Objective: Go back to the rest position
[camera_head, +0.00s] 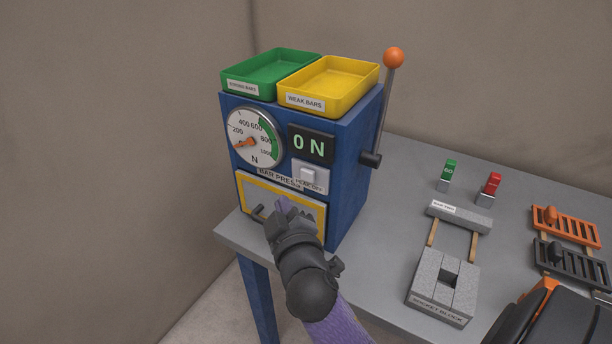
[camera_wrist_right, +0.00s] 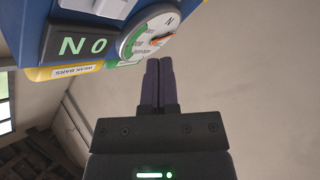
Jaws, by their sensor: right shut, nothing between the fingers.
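My right gripper (camera_head: 284,204) is shut and empty, in front of the yellow-framed door (camera_head: 268,190) of the blue bar press (camera_head: 352,190). It hides part of the door; I cannot tell from the head view whether it touches it. In the right wrist view the purple fingers (camera_wrist_right: 159,64) are together with nothing between them, and the press appears upside down at the top left. The gauge (camera_head: 254,138) has an orange needle pointing low on the left. My left gripper is not in view.
A green tray (camera_head: 238,76) and a yellow tray (camera_head: 286,87) sit on the press. A lever (camera_head: 384,105) with an orange knob stands at its right side. The grey table (camera_head: 395,200) holds a socket block (camera_head: 431,295), green (camera_head: 449,170) and red (camera_head: 492,184) pieces, and slotted racks (camera_head: 566,232).

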